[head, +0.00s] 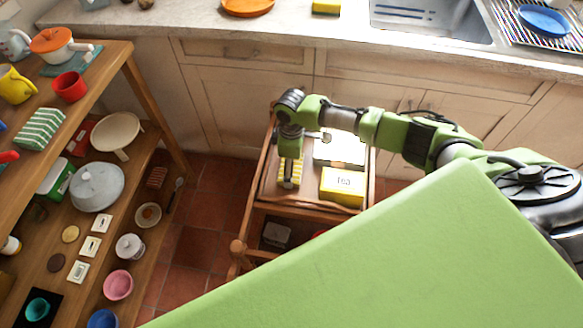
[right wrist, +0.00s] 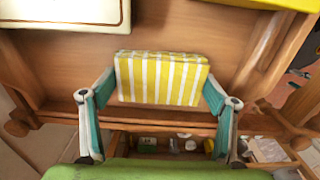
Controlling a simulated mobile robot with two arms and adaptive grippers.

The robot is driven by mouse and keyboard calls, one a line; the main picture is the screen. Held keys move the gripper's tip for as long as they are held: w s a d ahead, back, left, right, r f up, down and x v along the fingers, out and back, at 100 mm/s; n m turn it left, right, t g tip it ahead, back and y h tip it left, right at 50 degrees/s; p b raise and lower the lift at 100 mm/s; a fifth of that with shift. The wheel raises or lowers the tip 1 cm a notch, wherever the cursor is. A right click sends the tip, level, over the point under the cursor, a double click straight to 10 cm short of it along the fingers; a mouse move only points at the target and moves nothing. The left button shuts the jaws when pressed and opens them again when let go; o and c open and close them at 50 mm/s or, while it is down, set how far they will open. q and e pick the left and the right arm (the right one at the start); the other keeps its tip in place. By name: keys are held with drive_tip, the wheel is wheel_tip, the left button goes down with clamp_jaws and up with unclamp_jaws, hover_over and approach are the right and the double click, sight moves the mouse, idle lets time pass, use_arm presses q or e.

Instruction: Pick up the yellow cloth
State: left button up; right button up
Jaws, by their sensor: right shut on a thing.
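The yellow cloth, folded and striped yellow and white, shows in the right wrist view (right wrist: 160,78) between the two fingers. My right gripper (right wrist: 158,92) is shut on the cloth, with one finger at each side edge of it. In the head view the right gripper (head: 290,158) points down over the left part of a wooden cart (head: 268,190). Part of the cloth (head: 287,183) shows below it there. I cannot tell whether the cloth touches the cart top. My left gripper is not in view.
A yellow box (head: 342,186) and a white item (head: 340,150) sit on the cart right of the cloth. A wooden shelf (head: 148,100) full of dishes stands at the left. The counter (head: 200,22) with a sink (head: 435,15) runs behind. A large green part of mine covers the lower right.

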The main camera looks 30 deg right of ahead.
drive_tip(key=shift+r, duration=0.5)
drive_tip(key=s+a+r, duration=0.1)
drive_tip(key=r, duration=0.2)
drive_tip(key=s+a+r, duration=0.1)
drive_tip(key=a+r, duration=0.1)
drive_tip(key=s+a+r, duration=0.1)
drive_tip(key=r, duration=0.2)
drive_tip(key=shift+s+a+r, duration=0.15)
drive_tip(key=shift+s+r, duration=0.05)
drive_tip(key=shift+r, duration=0.1)
drive_tip(key=s+a+r, duration=0.3)
drive_tip(key=s+a, duration=0.2)
drive_tip(key=a, duration=0.1)
drive_tip(key=shift+s+a+r, duration=0.2)
drive_tip(key=shift+s+a, duration=0.05)
drive_tip(key=shift+a, duration=0.05)
drive_tip(key=shift+o, duration=0.5)
